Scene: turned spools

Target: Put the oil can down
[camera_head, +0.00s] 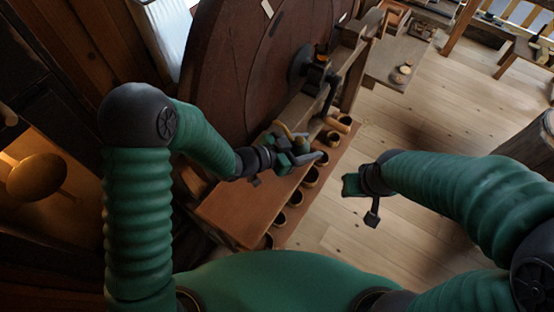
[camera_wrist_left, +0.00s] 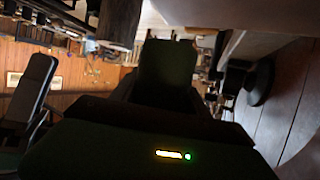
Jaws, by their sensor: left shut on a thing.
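My left gripper (camera_head: 308,152) is shut over the brown bench top, near its right edge. A small brass-yellow piece (camera_head: 284,131) shows at its fingers; I take it to be part of the oil can, the rest hidden by the gripper. I cannot tell whether it touches the bench. In the left wrist view the dark gripper body (camera_wrist_left: 150,140) fills the lower middle, and the can cannot be made out. My right gripper (camera_head: 356,190) hangs over the floor, apart from the bench; its finger opening is not clear.
The reddish-brown bench (camera_head: 240,211) has a row of round, cup-like spools (camera_head: 295,198) along its right edge. A big dark wooden wheel (camera_head: 238,70) stands behind it. A small rounded vessel (camera_head: 401,75) sits on a wooden shelf farther back. The plank floor (camera_head: 440,118) at right is open.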

